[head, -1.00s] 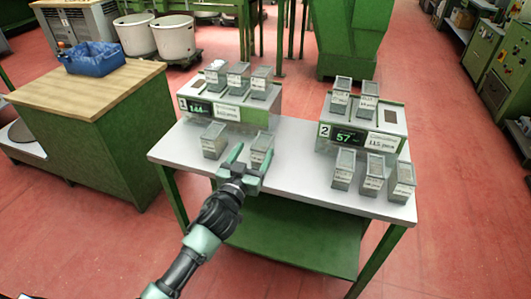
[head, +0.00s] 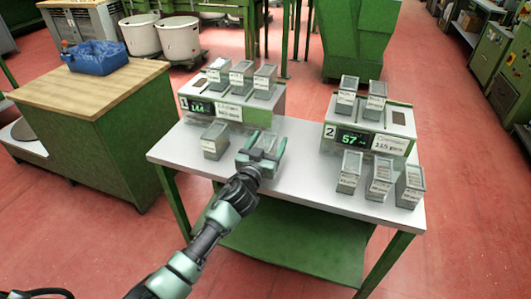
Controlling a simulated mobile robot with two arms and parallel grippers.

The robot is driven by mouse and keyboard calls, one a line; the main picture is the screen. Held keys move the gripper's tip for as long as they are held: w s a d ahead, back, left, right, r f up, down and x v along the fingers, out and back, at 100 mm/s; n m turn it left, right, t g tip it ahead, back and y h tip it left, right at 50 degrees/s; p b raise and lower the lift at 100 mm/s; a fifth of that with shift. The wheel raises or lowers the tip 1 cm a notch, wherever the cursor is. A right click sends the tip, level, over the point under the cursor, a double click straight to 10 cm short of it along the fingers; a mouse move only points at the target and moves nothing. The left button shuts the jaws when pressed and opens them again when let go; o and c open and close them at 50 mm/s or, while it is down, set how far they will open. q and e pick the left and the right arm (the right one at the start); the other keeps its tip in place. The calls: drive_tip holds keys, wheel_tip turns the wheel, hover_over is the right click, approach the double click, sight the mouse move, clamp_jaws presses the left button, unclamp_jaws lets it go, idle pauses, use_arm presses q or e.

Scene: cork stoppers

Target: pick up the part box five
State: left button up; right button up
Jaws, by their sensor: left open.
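Several small grey part boxes with white labels stand on the white table (head: 300,180); I cannot read which is number five. My left gripper (head: 266,143) is open, with its two green fingers around a grey part box (head: 267,150) at the table's front left edge; the hand hides much of that box. Another part box (head: 215,141) stands just left of it. Several more stand at the front right, such as this part box (head: 380,181). My right gripper is not in view.
Counting scale 1 (head: 232,110) bears several part boxes at the back left. Counting scale 2 (head: 397,121) bears two at the back right. The table top between the front groups is clear. A green cabinet with a wooden top (head: 125,80) stands left of the table.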

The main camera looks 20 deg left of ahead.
use_arm(q)
drive_tip(key=c, duration=1.5)
drive_tip(key=shift+r, duration=0.1)
